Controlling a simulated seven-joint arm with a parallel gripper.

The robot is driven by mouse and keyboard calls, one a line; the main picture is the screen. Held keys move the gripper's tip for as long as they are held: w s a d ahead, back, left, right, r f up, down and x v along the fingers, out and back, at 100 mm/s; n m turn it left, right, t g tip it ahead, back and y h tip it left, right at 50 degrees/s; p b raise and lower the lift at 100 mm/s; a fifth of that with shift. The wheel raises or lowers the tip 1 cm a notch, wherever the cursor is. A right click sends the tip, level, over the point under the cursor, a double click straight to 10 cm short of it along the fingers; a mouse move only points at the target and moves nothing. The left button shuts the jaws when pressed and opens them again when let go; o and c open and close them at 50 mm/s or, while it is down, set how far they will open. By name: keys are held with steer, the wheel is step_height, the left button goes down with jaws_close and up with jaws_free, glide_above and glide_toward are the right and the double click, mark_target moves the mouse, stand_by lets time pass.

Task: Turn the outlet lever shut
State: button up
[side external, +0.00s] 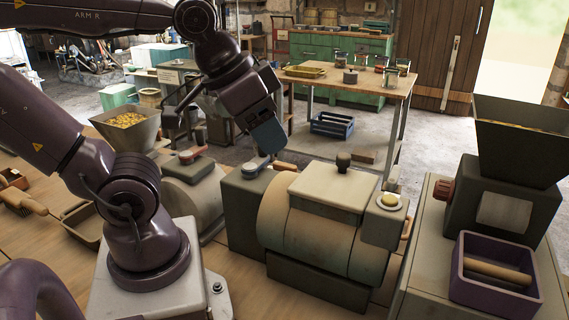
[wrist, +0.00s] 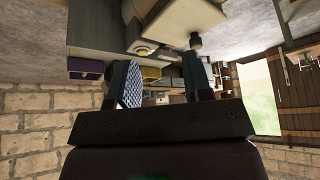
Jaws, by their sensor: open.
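The middle machine (side external: 320,220) has a rounded beige drum body. On the grey block at its left end is a round grey-blue cap (side external: 256,166) with an orange-brown handle (side external: 286,166) pointing right. A pale knob (side external: 389,200) on a round base sits at its right end, with an orange-brown piece (side external: 408,224) beside it. I cannot tell for sure which part is the outlet lever. My gripper (side external: 268,150) is just above and behind the left cap and handle. In the wrist view my gripper (wrist: 162,65) has its two fingers apart, with a pale round fitting (wrist: 142,50) beyond them. Contact is not clear.
A dark knob (side external: 343,162) stands on the drum's lid. A left machine has a red lever (side external: 190,155). At right stands a hopper machine (side external: 502,180) with a purple tray (side external: 490,290). A wooden table (side external: 345,85) with jars stands behind.

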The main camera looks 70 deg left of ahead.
steer(key=w+a+n+g+h, duration=0.1)
steer(key=w+a+n+g, duration=0.1)
steer(key=w+a+n, duration=0.3)
steer(key=n+g+y, duration=0.1)
steer(key=n+g, duration=0.3)
steer(key=n, duration=1.8)
glide_toward(285, 164)
steer(key=f, duration=0.9)
steer(key=shift+s+f, duration=0.2)
jaws_close()
